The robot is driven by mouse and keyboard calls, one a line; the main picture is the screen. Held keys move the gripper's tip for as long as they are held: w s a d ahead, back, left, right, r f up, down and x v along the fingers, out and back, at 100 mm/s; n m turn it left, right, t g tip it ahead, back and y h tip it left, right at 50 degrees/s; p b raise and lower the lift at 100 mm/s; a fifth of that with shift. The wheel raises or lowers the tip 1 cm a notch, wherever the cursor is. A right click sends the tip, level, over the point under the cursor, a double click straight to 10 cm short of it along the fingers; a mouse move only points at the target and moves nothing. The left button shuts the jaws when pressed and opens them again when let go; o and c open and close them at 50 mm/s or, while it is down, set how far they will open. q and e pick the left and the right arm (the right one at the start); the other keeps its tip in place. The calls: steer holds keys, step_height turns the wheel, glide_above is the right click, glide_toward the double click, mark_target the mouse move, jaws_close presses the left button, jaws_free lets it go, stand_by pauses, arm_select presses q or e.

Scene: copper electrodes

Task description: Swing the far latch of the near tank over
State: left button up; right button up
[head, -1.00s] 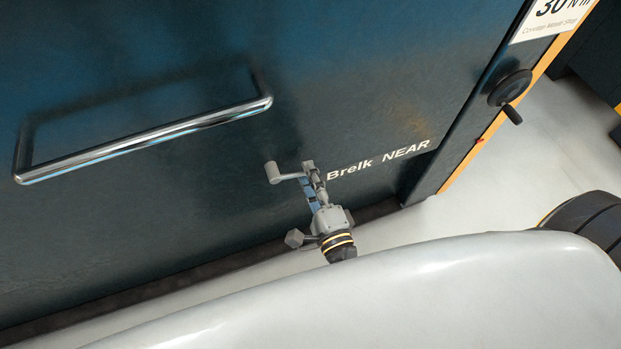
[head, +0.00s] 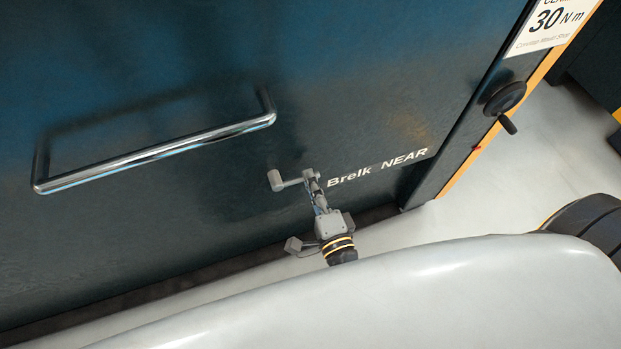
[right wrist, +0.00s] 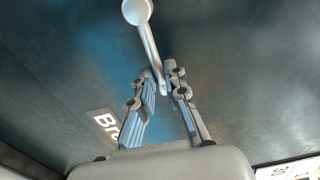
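The near tank (head: 200,220) is a dark blue-green panel lettered "Brelk NEAR" that fills most of the head view. A grey crank-shaped latch (head: 275,180) with a rounded knob sits low on it, left of the lettering. It also shows in the right wrist view (right wrist: 148,40), its arm running down from the knob to between my fingertips. My right gripper (head: 310,175) is at the inner end of the latch arm. In the right wrist view my right gripper (right wrist: 160,80) has its fingers drawn together around that end. My left gripper is not in view.
A long chrome bar handle (head: 155,152) stands out from the panel at the left. A black hand crank (head: 506,98) is on the right edge, under a "30 N m" sign (head: 555,22). Pale floor (head: 490,190) is open at the right.

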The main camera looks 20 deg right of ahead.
steer(key=o, duration=0.4)
steer(key=shift+o, duration=0.2)
steer(key=s, duration=0.6)
steer(key=shift+d, duration=0.1)
